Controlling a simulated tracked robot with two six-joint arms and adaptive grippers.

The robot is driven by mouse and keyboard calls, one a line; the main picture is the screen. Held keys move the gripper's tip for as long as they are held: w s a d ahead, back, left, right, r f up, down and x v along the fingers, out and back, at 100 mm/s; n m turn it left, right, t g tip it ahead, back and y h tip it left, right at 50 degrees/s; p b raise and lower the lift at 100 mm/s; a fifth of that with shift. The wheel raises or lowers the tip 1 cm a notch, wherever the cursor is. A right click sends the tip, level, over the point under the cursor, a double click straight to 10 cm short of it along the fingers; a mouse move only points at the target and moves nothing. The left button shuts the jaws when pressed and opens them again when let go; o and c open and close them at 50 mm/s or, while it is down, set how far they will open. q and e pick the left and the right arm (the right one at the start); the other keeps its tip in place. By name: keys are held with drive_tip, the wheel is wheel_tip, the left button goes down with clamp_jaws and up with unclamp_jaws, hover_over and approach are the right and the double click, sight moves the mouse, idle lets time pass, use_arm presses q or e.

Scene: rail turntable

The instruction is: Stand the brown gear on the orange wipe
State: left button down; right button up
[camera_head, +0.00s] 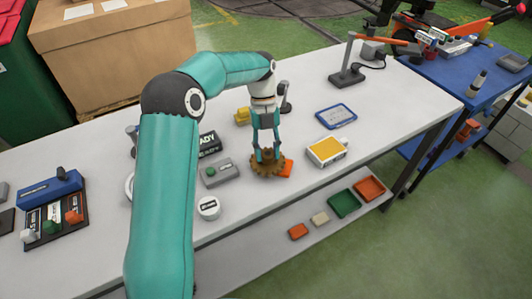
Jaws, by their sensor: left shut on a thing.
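The brown gear (267,168) is a toothed disc near the front edge of the white table. My left gripper (267,153) points down and is shut on the gear from above. The orange wipe (288,169) shows as a small bright patch at the gear's right side. The gear hides the rest of the wipe. I cannot tell whether the gear touches the wipe or is held just above it. My right gripper does not show.
A grey box with a green button (220,172) stands left of the gear, and a round white tin (209,208) is in front of it. A white and yellow pack (327,151) lies to the right. A blue-rimmed tray (336,116) is behind that. The table's right end is mostly clear.

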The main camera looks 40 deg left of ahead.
use_arm(q)
drive_tip(key=shift+w+f, duration=0.1)
drive_tip(key=shift+f, duration=0.85)
drive_tip(key=c, duration=0.7)
unclamp_jaws()
drive_tip(key=p+v, duration=0.1)
drive_tip(key=v, duration=1.1)
